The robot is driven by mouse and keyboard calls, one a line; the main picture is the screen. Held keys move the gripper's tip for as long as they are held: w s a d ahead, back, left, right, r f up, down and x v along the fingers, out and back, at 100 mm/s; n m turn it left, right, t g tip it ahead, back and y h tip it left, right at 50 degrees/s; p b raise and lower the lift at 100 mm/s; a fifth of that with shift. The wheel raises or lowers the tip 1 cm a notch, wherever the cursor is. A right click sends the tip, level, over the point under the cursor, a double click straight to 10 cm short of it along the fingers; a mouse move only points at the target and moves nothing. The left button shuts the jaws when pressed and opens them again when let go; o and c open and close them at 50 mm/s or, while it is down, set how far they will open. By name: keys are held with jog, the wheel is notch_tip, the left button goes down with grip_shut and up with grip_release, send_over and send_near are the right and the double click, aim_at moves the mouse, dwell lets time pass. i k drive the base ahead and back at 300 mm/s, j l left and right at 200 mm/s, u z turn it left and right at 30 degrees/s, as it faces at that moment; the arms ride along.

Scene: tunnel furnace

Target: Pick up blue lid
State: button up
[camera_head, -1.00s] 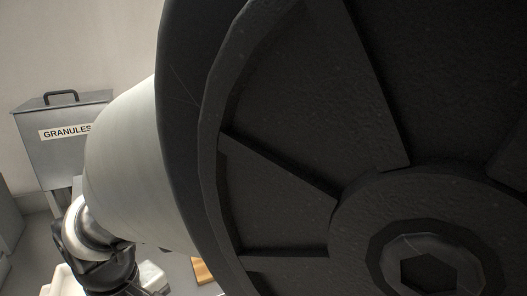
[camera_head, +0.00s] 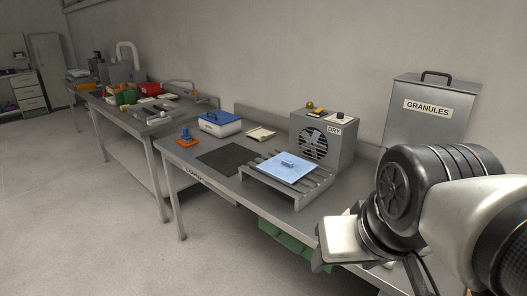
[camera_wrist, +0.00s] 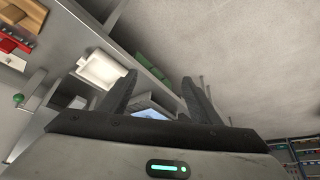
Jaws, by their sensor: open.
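Two blue-topped things show in the head view. A white box with a blue lid (camera_head: 219,119) stands toward the back of the near bench. A flat pale-blue plate with a small blue grip (camera_head: 290,166) lies on a grey slatted rack (camera_head: 262,183) in front of the dryer. I cannot tell which is the task's lid. In the wrist view my gripper (camera_wrist: 157,84) is open, with nothing seen held. A small pale-blue patch (camera_wrist: 150,113) shows beyond, between the fingers, partly hidden by the gripper body. My fingers are not clearly visible in the head view.
A grey dryer (camera_head: 333,142) stands behind the rack, and a GRANULES bin (camera_head: 426,120) is to its right. A black mat (camera_head: 230,160) and an orange-and-blue piece (camera_head: 187,139) lie left. Another cluttered bench (camera_head: 140,122) stands farther left. The floor is open.

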aim_at(289, 169)
jog(key=z, duration=2.4)
jog(key=u, duration=2.4)
jog(key=i+j+z, duration=0.15)
jog(key=z, duration=0.35)
jog(key=i+j+z, duration=0.1)
jog(key=z, duration=0.35)
jog(key=i+j+z, duration=0.15)
jog(key=j, duration=0.2)
jog(key=j+z, duration=0.15)
jog(key=j, duration=0.2)
jog(key=i+j+z, duration=0.15)
jog(key=j, duration=0.25)
jog(key=i+j, duration=0.1)
jog(key=j, duration=0.85)
jog(key=i+z, duration=0.05)
